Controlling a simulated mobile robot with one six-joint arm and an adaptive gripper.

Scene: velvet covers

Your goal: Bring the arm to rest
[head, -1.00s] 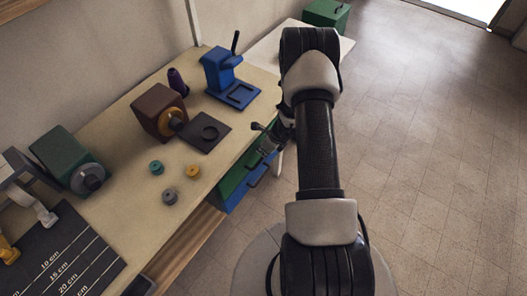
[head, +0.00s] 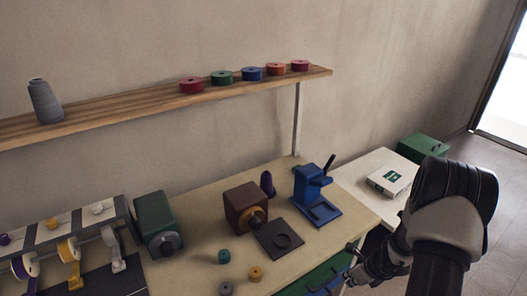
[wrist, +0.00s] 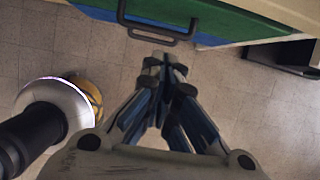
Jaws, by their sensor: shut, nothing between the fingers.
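My gripper (wrist: 165,68) is shut and empty in the wrist view, with its fingertips together below a dark drawer handle (wrist: 158,27) on a green and blue drawer front. I cannot tell whether the tips touch the handle; floor shows around them. In the head view my arm comes up at the lower right, folded, and the gripper (head: 352,262) hangs beside the front edge of the workbench (head: 205,215), low and partly hidden.
On the bench stand a blue press (head: 318,195), a brown machine (head: 246,205), a green machine (head: 157,222) and small discs (head: 255,274). A wooden shelf (head: 150,98) with several spools runs above. A white side table (head: 350,172) holds a box (head: 391,180). Open floor lies right.

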